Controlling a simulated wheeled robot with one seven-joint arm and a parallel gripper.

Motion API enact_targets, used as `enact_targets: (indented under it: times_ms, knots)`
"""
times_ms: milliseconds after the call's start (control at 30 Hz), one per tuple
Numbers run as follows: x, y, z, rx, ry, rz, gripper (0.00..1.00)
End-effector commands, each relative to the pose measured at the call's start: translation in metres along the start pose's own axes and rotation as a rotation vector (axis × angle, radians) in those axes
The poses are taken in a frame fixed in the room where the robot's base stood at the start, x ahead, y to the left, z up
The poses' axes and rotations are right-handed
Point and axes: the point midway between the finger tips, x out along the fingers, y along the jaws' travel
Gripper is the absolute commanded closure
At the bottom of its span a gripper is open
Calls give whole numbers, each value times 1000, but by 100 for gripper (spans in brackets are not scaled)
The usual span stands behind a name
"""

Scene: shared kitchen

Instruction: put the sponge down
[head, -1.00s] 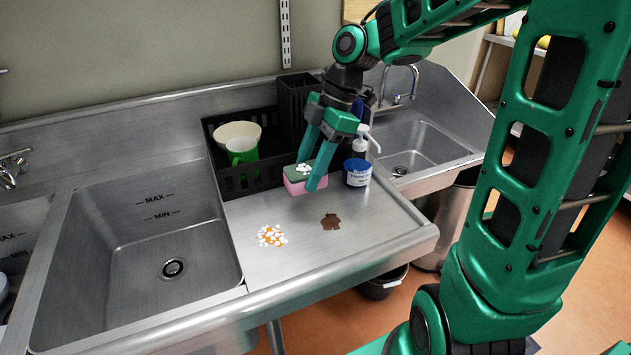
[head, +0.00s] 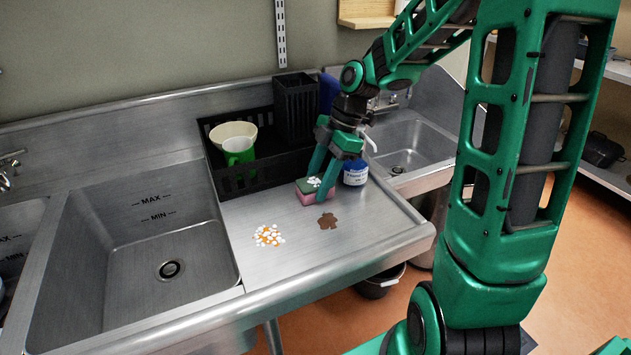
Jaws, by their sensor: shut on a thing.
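The sponge (head: 308,198) is pink with a green top, and white bits lie on the green side. It is at the back of the steel drainboard (head: 270,276), just in front of the black crate. My gripper (head: 319,182) points down with its green fingers on either side of the sponge and is shut on it. The near finger hides part of the sponge. The sponge is at or very close to the drainboard surface; I cannot tell whether it touches.
A blue-and-white tub (head: 355,172) stands close right of the sponge. The black crate (head: 262,181) holds a green cup (head: 238,151) and a pale bowl (head: 228,131). A brown stain (head: 328,222) and white-and-orange bits (head: 268,236) lie in front. Sinks flank the drainboard.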

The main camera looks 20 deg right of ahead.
Motion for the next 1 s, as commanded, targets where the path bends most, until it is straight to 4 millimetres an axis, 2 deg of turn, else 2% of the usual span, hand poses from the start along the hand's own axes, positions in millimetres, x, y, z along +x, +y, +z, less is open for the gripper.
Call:
enact_targets:
  times_ms: [167,200,233,267,533,667,767,1000]
  knots:
    - [2,0,1,1,0,0,94]
    - [1,0,1,1,0,1,49]
    - [1,0,1,1,0,1,42]
    - [1,0,1,2,0,1,40]
    - [1,0,1,2,0,1,40]
    - [-6,0,1,3,-1,3,40]
    - [-20,1,1,3,-1,5,40]
    - [-68,1,2,4,-2,6,40]
